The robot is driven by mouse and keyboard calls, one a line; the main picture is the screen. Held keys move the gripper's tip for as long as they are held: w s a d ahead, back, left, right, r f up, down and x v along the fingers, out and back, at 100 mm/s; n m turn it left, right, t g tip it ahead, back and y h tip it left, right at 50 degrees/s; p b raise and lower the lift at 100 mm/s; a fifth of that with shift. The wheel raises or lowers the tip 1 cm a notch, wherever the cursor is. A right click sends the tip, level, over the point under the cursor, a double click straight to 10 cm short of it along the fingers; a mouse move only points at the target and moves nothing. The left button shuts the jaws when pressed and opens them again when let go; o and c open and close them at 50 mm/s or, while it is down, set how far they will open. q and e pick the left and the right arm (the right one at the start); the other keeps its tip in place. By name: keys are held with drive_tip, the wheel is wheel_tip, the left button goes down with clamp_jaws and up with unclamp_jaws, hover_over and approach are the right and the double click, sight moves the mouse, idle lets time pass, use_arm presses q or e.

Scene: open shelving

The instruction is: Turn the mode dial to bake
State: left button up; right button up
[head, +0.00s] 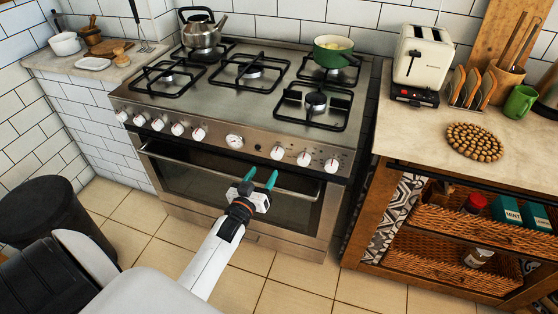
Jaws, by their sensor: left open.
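The oven (190,185) stands under a gas hob, with a row of white and red knobs along its front panel. Several knobs sit left of a round gauge (234,141). Right of it are a first knob (277,152), a middle knob (304,158) and a last knob (331,165). I cannot tell which is the mode dial or read its markings. My left gripper (261,176) is open and empty, its two teal fingers pointing up at the panel in front of the oven door. It appears below and left of the first right-hand knob, apart from it. My right gripper is not in view.
The oven door handle (185,160) runs below the knobs. A kettle (202,32) and a green pot (332,52) stand on the hob. A counter with a toaster (422,55) is on the right. A black bin (40,210) stands at left. Tiled floor lies before the oven.

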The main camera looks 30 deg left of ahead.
sight(275, 156)
use_arm(q)
drive_tip(key=w, duration=0.5)
drive_tip(key=w+a, duration=0.1)
drive_tip(key=w, duration=0.2)
drive_tip(key=shift+w+a, duration=0.1)
drive_tip(key=shift+w, duration=0.05)
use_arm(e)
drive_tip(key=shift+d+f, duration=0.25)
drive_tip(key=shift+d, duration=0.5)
use_arm(q)
drive_tip(key=c, duration=1)
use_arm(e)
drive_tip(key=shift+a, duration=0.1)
